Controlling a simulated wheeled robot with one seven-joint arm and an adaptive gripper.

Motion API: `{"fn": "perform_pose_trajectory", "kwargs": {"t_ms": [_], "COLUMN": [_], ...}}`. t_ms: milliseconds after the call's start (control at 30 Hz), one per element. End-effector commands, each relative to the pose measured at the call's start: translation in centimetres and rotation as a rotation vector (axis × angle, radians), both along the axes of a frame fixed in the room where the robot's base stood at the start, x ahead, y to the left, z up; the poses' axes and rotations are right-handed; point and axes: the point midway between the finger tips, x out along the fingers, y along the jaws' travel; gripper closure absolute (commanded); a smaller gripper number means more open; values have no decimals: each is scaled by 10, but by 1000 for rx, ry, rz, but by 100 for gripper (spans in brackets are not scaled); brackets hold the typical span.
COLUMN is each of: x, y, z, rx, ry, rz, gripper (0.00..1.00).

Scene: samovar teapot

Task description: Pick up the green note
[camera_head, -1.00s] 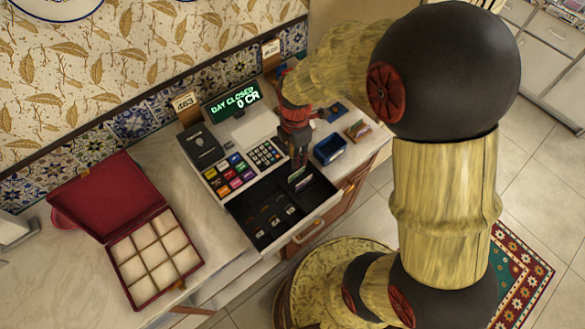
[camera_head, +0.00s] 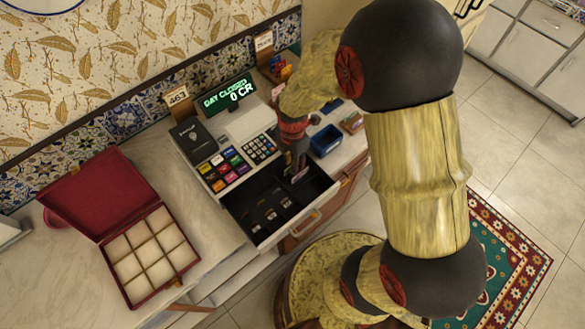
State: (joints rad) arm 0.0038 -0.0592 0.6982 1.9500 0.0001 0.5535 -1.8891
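My gripper (camera_head: 298,162) points down over the back right part of the open black cash drawer (camera_head: 258,236). A small pale edge, perhaps of a note (camera_head: 301,175), shows in the drawer just below the fingertips. It is too small to tell whether it is green. I cannot tell whether the fingers touch it or whether they are open or shut. My arm hides part of the register's right side.
The register's display (camera_head: 230,97) reads "DAY CLOSED 0 CR". A blue bin (camera_head: 326,141) stands right of the gripper, with a small wooden holder (camera_head: 352,123) beyond it. An open red box (camera_head: 149,254) with empty compartments lies left on the counter.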

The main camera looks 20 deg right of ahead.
Motion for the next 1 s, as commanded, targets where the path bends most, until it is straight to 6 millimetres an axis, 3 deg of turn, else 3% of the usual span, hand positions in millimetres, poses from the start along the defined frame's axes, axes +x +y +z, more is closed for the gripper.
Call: {"fn": "perform_pose_trajectory", "kwargs": {"t_ms": [200, 600, 1000], "x": [0, 0, 0], "y": [0, 0, 0], "z": [0, 0, 1], "rx": [0, 0, 0], "ry": [-1, -1, -1], "rz": [0, 0, 0], "gripper": [77, 100, 100]}}
